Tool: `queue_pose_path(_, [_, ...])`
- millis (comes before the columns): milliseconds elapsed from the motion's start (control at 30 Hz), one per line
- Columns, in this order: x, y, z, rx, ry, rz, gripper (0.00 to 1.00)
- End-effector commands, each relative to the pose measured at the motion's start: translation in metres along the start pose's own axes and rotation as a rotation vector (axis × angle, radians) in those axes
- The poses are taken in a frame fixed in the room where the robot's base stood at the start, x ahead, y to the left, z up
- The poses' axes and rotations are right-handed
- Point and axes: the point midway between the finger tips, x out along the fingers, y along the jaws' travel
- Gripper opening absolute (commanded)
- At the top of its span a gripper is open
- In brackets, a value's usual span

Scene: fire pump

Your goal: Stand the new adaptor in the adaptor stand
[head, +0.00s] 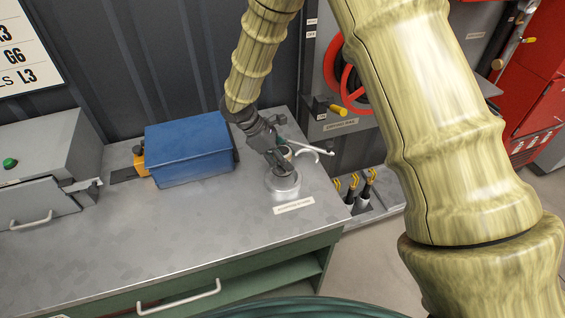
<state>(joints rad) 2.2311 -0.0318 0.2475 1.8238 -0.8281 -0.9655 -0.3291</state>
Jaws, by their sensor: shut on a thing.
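My gripper (275,163) reaches down over the right end of the grey bench. It is shut on a small piece, most likely the new adaptor, which is largely hidden by the dark fingers. The adaptor stand (283,187) is a round, silvery metal piece on the bench, directly below the fingertips. A label (294,205) lies in front of it, too small to read surely. I cannot tell whether the held piece touches the stand or is still above it.
A pale hooked tool (310,151) lies right of the gripper. A grey cabinet (45,160) is at far left. The bench front is clear.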

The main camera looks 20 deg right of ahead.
Motion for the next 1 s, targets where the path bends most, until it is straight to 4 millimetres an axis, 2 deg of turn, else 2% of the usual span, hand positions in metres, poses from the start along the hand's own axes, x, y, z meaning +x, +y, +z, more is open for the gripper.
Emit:
queue_pose_path(300, [0.021,-0.002,-0.014,-0.002,-0.002,-0.001,0.13])
queue_pose_path(1000, [0.030,-0.002,-0.020,-0.001,-0.001,0.000,0.13])
